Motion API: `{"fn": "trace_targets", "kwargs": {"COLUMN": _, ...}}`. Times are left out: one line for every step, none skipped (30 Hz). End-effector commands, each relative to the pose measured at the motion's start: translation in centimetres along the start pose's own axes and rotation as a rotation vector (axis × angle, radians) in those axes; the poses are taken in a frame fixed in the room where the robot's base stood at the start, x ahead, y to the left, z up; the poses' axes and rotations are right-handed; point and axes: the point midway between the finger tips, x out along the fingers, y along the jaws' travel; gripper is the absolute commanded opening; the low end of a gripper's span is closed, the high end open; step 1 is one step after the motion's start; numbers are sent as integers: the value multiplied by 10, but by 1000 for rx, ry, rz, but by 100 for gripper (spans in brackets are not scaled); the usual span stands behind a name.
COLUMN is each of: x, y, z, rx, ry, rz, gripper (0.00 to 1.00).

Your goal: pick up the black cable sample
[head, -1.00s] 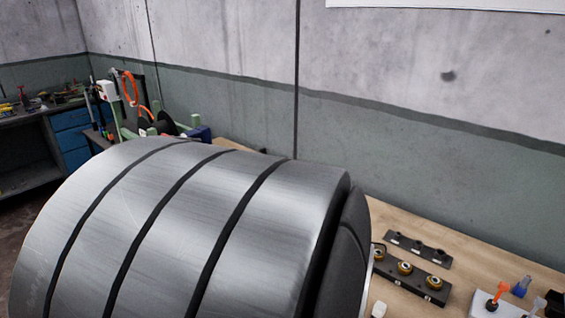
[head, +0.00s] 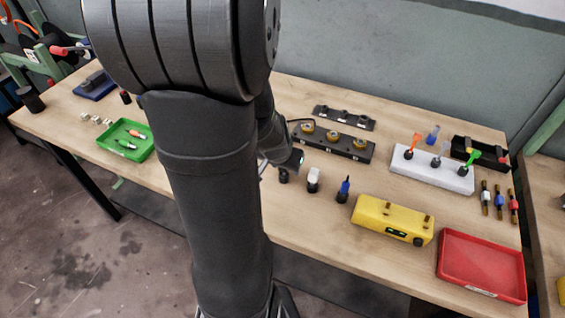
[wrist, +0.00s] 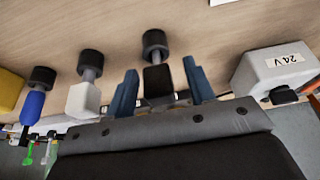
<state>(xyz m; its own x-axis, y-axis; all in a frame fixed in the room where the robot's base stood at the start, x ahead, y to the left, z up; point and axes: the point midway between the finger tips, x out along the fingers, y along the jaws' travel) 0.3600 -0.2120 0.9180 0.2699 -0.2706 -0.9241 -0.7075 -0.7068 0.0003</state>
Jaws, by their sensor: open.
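The black cable sample (wrist: 158,79) has a dark block end, a grey neck and a round black base. In the wrist view it lies between the two blue fingers of my gripper (wrist: 159,67), which is open with a gap on each side of the sample. In the head view the sample (head: 284,175) stands near the table's front edge, its upper part hidden by my gripper (head: 292,160). The white sample (head: 313,180) and the blue sample (head: 343,190) stand to its right. In the wrist view the white sample (wrist: 85,97) and blue sample (wrist: 33,104) are to the left.
A yellow box (head: 392,219) and red tray (head: 481,265) lie further right. A dark block with brass rings (head: 333,143) and a white holder with coloured tools (head: 432,170) stand behind. A green tray (head: 125,140) is at left. A grey "24 V" box (wrist: 272,72) is right of my gripper.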

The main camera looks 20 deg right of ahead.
Motion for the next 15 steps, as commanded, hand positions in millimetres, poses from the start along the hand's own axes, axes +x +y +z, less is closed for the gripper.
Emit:
{"fn": "trace_targets", "kwargs": {"x": 3, "y": 0, "z": 0, "rx": 1, "ry": -1, "rz": 0, "gripper": 49}}
{"fn": "trace_targets", "kwargs": {"x": 4, "y": 0, "z": 0, "rx": 1, "ry": 0, "rz": 0, "gripper": 49}}
{"fn": "trace_targets", "kwargs": {"x": 4, "y": 0, "z": 0, "rx": 0, "ry": 0, "rz": 0, "gripper": 49}}
{"fn": "trace_targets", "kwargs": {"x": 5, "y": 0, "z": 0, "rx": 0, "ry": 0, "rz": 0, "gripper": 49}}
{"fn": "trace_targets", "kwargs": {"x": 5, "y": 0, "z": 0, "rx": 0, "ry": 0, "rz": -1, "gripper": 49}}
{"fn": "trace_targets", "kwargs": {"x": 5, "y": 0, "z": 0, "rx": 0, "ry": 0, "rz": -1, "gripper": 49}}
{"fn": "trace_targets", "kwargs": {"x": 5, "y": 0, "z": 0, "rx": 0, "ry": 1, "rz": -1, "gripper": 49}}
{"fn": "trace_targets", "kwargs": {"x": 5, "y": 0, "z": 0, "rx": 0, "ry": 1, "rz": -1, "gripper": 49}}
{"fn": "trace_targets", "kwargs": {"x": 5, "y": 0, "z": 0, "rx": 0, "ry": 1, "rz": -1, "gripper": 49}}
{"fn": "trace_targets", "kwargs": {"x": 5, "y": 0, "z": 0, "rx": 0, "ry": 1, "rz": -1, "gripper": 49}}
{"fn": "trace_targets", "kwargs": {"x": 5, "y": 0, "z": 0, "rx": 0, "ry": 1, "rz": -1, "gripper": 45}}
{"fn": "trace_targets", "kwargs": {"x": 5, "y": 0, "z": 0, "rx": 0, "ry": 0, "rz": -1, "gripper": 37}}
{"fn": "trace_targets", "kwargs": {"x": 5, "y": 0, "z": 0, "rx": 0, "ry": 0, "rz": -1, "gripper": 31}}
{"fn": "trace_targets", "kwargs": {"x": 5, "y": 0, "z": 0, "rx": 0, "ry": 0, "rz": -1, "gripper": 26}}
{"fn": "trace_targets", "kwargs": {"x": 5, "y": 0, "z": 0, "rx": 0, "ry": 0, "rz": -1, "gripper": 18}}
